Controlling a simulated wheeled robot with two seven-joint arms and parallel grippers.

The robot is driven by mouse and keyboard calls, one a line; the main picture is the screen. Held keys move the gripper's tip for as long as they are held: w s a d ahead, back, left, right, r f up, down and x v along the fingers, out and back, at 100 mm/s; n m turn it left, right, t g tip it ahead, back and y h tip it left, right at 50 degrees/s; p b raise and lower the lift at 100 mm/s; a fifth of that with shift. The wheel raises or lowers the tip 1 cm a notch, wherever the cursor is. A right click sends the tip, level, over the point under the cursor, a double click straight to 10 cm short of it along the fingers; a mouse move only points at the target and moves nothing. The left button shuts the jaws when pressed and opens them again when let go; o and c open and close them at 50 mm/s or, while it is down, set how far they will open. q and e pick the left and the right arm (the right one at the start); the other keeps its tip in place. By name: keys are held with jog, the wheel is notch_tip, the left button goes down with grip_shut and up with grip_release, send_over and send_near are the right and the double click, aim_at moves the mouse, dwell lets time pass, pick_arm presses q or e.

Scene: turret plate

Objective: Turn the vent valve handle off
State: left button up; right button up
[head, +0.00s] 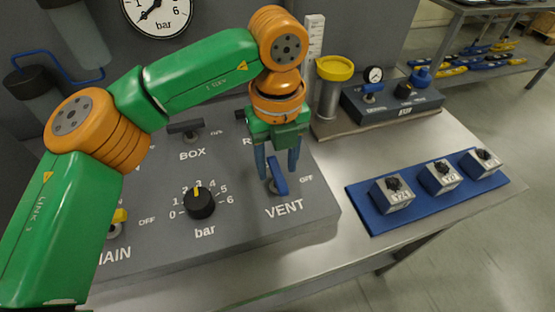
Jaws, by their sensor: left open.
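The vent valve handle (277,176) is a blue lever on the grey panel (240,219), just above the VENT label. It stands at a slight tilt, with its "OFF" mark to its right. My left gripper (278,168) comes down from above over this handle with its two blue-grey fingers apart. One finger is to the left of the lever and the other is near its upper right. I cannot tell whether either finger touches it. Part of the valve's base and the marking behind it are hidden by my gripper. My right gripper is not in view.
The panel also bears a black bar knob (199,202), a dark BOX handle (185,127) and a yellow MAIN handle (119,216) partly behind my arm. A yellow-topped cylinder (333,70) stands behind right. A blue mat (412,207) with three metal blocks lies right.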

pick_arm(q)
jog(key=shift+w+f, duration=0.3)
jog(key=shift+f, duration=0.65)
jog(key=shift+w+f, duration=0.15)
jog(key=shift+w, duration=0.05)
jog(key=shift+s, duration=0.2)
grip_shut()
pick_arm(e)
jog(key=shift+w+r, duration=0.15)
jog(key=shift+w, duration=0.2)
pick_arm(q)
jog(key=shift+m, duration=0.3)
jog(key=m+b, duration=0.1)
jog(key=m, duration=0.1)
jog(key=shift+m, duration=0.4)
jog(key=m, duration=0.4)
jog(key=shift+m, duration=0.3)
jog(key=m, duration=0.5)
jog(key=shift+m, duration=2.4)
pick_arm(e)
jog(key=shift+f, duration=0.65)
